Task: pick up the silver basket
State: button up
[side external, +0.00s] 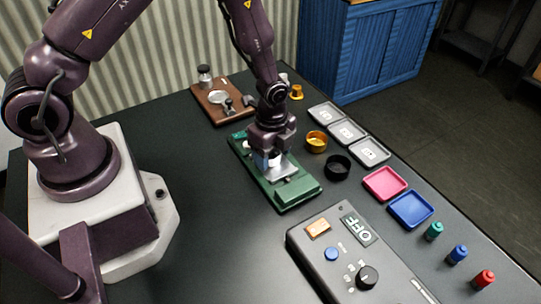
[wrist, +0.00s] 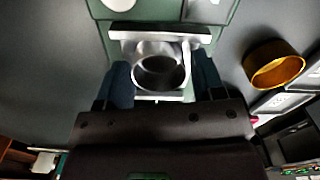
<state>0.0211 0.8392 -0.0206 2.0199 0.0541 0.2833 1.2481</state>
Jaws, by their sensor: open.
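The silver basket (wrist: 160,48) is a round, hollow metal cup, seen in the wrist view in a silver holder (wrist: 118,36) on the green brewer base (wrist: 152,12). In the side view the brewer base (side external: 308,188) lies on the dark table, with a silver plate (side external: 284,172) showing under my gripper (side external: 270,162). My gripper (wrist: 163,78) is open, with one blue finger on each side of the basket. I cannot tell whether the fingers touch it. In the side view my gripper mostly hides the basket.
A gold basket (side external: 316,141) and a black ring (side external: 337,167) stand right of the brewer. Grey trays (side external: 346,131), a pink tray (side external: 385,184) and a blue tray (side external: 410,209) line the right. A control box (side external: 350,255) is in front; a wooden board (side external: 222,102) is behind.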

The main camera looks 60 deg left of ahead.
jog(key=shift+f, duration=0.15)
jog(key=c, duration=0.7)
notch_tip(320, 180, up, 9)
notch_tip(320, 180, up, 9)
jog(key=n, duration=1.5)
send_over(271, 156)
jog(key=shift+f, duration=0.2)
